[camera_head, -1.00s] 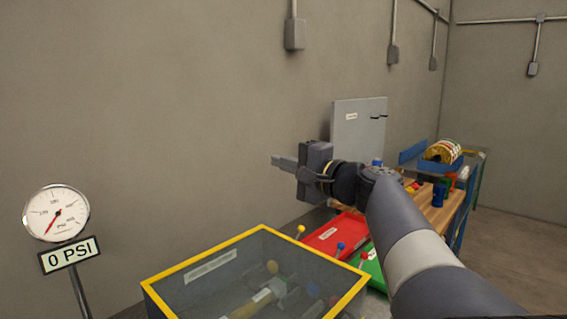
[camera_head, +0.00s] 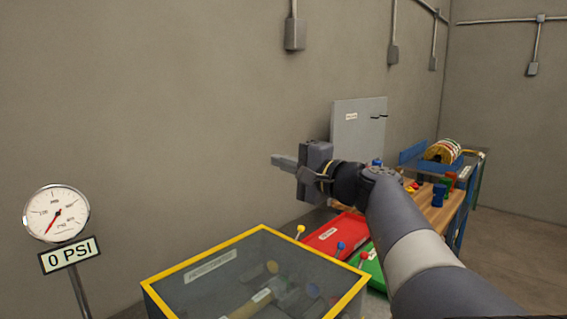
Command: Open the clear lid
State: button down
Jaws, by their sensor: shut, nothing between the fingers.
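The clear lid (camera_head: 215,285) is a see-through panel with a yellow frame on top of a box at the bottom centre. It lies flat and closed over the box. Through it I see dim shapes, one of them like a hammer (camera_head: 250,304). Small stalks with coloured ball ends, among them a yellow one (camera_head: 300,230), stand beyond its far right side. My gripper (camera_head: 283,162) is above and beyond the lid's far right corner, pointing left. It is shut, empty and clear of the lid. The front of the box is cut off by the picture's bottom edge.
A gauge (camera_head: 56,213) with a "0 PSI" sign (camera_head: 69,255) stands at the left. A red tray (camera_head: 334,238) and a green tray (camera_head: 372,268) lie right of the box. A wooden bench (camera_head: 437,215) with coloured parts and a grey panel (camera_head: 358,145) are behind my arm.

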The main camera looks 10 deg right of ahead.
jog(key=c, duration=2.2)
grip_release()
jog(key=c, duration=1.8)
grip_release()
jog(key=shift+s+d, duration=0.1)
jog(key=b+v, duration=0.2)
jog(key=v, duration=0.8)
jog(key=shift+s+d+f+b, duration=0.1)
jog(key=shift+s+d+b, duration=0.05)
jog(key=shift+s+b, duration=0.15)
